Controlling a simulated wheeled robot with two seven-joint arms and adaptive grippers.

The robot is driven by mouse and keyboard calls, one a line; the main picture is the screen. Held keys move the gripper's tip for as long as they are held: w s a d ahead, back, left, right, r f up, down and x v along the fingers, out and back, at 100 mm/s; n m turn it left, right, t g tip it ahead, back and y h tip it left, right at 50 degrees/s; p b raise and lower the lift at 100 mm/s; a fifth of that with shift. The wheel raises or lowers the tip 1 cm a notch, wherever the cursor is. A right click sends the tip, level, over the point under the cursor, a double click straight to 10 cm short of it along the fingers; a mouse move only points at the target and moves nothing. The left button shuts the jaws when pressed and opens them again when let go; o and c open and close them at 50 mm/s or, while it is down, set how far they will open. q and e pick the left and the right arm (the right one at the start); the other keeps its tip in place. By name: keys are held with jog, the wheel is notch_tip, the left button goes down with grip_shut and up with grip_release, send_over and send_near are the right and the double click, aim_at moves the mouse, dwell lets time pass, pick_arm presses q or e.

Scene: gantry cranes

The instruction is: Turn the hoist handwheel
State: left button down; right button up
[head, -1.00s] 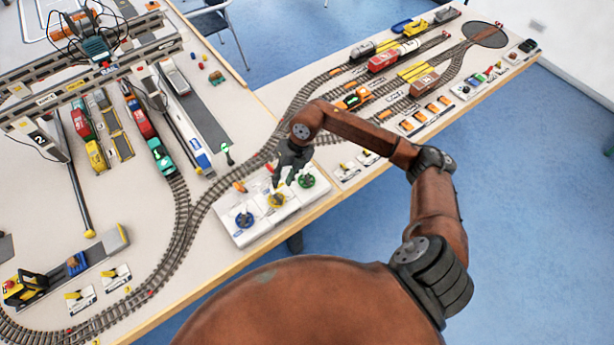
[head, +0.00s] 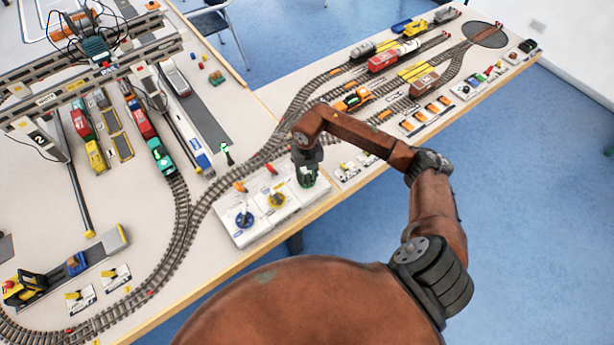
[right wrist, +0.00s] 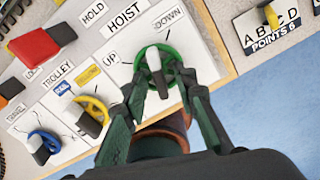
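The green hoist handwheel (right wrist: 171,52) sits on the white control panel (right wrist: 205,68), between the printed words UP and DOWN. A dark grip with a pale top stands at its middle. My right gripper (right wrist: 160,83) is over the wheel from the near side. Its two fingers are apart, one on each side of the wheel; I cannot tell whether they touch it. In the head view my right gripper (head: 308,173) points down and hides most of the green wheel. My left gripper is not in view.
The yellow handwheel (head: 277,200) and blue handwheel (head: 244,219) stand left of the green one. A red lever (right wrist: 40,45) and an orange lever (right wrist: 12,88) are behind them. Tracks (head: 190,220) run behind the panel. The table edge is close in front.

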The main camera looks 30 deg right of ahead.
grip_shut()
dwell(0.3)
jog(key=shift+d+n, duration=0.1)
jog(key=shift+n, duration=0.3)
jog(key=n+b, duration=0.1)
jog(key=n, duration=0.2)
jog(key=n+b, duration=0.2)
jog(key=shift+w+d+f+n, duration=0.1)
jog(key=shift+d+n, duration=0.05)
jog(key=shift+n, duration=0.25)
jog(key=n+b, duration=0.2)
jog(key=n, duration=0.1)
jog(key=shift+w+d+n+b, duration=0.1)
jog(key=shift+n+b, duration=0.7)
jog(key=shift+n, duration=1.2)
jog(key=shift+r, duration=0.2)
